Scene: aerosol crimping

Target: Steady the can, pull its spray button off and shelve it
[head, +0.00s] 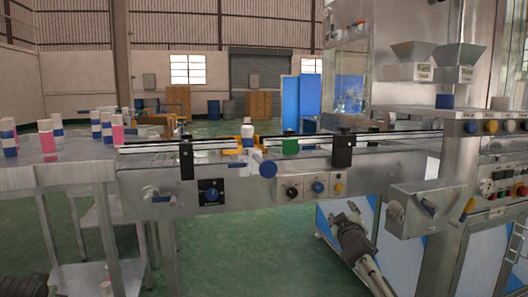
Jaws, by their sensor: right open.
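A steel ledge (470,113) at the right carries a blue cylinder (445,101).
A steel table (60,175) at the left holds several pink, white and blue cans. A green block (290,146) sits on the conveyor right of the can. Black rail brackets (343,151), front knobs and a steel box (425,208) stick out.

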